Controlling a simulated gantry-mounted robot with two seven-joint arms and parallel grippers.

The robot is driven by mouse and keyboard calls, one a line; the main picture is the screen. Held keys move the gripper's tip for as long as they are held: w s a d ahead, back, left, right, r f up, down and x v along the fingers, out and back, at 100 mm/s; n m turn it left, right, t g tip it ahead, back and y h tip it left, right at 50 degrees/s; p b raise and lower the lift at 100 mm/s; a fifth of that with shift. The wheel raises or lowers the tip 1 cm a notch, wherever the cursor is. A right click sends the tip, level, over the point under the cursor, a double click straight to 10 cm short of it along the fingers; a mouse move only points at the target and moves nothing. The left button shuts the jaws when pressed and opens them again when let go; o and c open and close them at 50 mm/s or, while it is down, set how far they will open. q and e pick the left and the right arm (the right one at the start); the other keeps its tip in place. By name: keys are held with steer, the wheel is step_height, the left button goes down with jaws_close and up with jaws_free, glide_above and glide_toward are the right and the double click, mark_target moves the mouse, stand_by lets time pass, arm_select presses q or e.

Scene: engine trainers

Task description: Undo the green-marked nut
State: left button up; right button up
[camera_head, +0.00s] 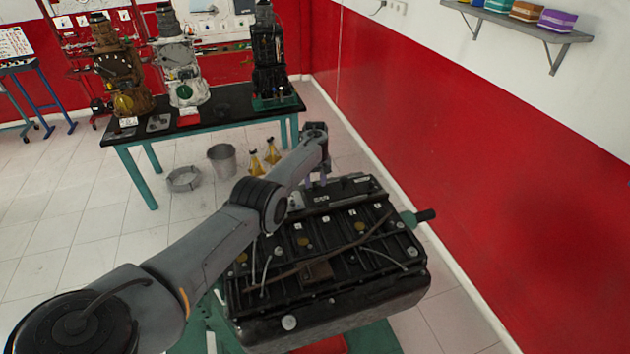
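A black engine (330,268) lies on a green stand in front of me, its top face covered with cables and fittings. My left arm reaches over it from the lower left. My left gripper (317,180) points down at the far end of the engine, close to a dark block (345,192) there. It is small in view, and I cannot tell whether its fingers are open or touch anything. I cannot make out a green-marked nut; part of the engine's left side is hidden behind my arm. My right gripper is not in view.
A green-legged table (222,108) at the back carries several engine parts. A grey bucket (222,160), a wire basket (184,179) and yellow bottles (272,151) stand on the floor. A red and white wall (480,150) runs along the right, with a shelf (530,32) above.

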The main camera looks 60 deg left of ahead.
mark_target(315, 184)
arm_select(q)
steer(key=shift+r, duration=0.1)
steer(key=shift+r, duration=0.3)
step_height(315, 184, up, 10)
steer(key=shift+p, duration=0.4)
stand_by(0.4)
